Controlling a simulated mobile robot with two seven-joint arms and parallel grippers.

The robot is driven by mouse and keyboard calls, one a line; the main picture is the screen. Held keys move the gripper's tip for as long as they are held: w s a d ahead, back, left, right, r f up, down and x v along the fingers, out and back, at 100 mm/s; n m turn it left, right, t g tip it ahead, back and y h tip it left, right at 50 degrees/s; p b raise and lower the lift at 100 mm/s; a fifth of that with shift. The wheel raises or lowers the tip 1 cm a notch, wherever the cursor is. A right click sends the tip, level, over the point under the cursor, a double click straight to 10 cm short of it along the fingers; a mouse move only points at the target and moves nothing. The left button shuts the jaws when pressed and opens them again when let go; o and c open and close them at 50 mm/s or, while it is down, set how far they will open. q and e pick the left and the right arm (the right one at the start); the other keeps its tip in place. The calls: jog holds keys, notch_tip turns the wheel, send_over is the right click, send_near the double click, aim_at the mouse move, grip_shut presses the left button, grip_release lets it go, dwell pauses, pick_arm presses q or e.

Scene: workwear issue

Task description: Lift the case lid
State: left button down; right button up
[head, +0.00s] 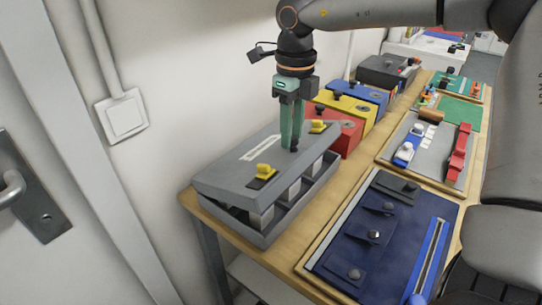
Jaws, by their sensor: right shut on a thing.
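The grey case (272,232) stands at the near left end of the wooden table. Its grey lid (222,178) sits tilted above the base, and pale block-like contents show through the gap at the front. Two yellow latches (264,171) (318,126) are on the lid. My left gripper is not in view.
Red, yellow and blue boxes (347,133) (362,113) (366,93) stand close behind the case. A navy panel with dark knobs (400,240) lies to its right. A white wall and door are on the left.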

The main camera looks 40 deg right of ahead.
aim_at(281, 149)
jog(key=shift+w+r, duration=0.15)
jog(key=shift+r, duration=0.1)
jog(key=shift+w+a+r+p, duration=0.25)
jog(key=shift+w+r+p, duration=0.45)
jog(key=shift+r+p, duration=0.25)
jog(key=shift+w+a+r+p, duration=0.1)
jog(key=shift+w+p, duration=0.2)
jog(key=shift+w, duration=0.05)
jog(key=shift+r, duration=0.1)
jog(key=shift+w+a+r+p, duration=0.2)
jog(key=shift+w+r+p, duration=0.2)
jog(key=shift+w+p, duration=0.25)
jog(key=shift+w+a+r+p, duration=0.15)
jog(key=shift+w+r+p, duration=0.25)
jog(key=shift+w+p, duration=0.2)
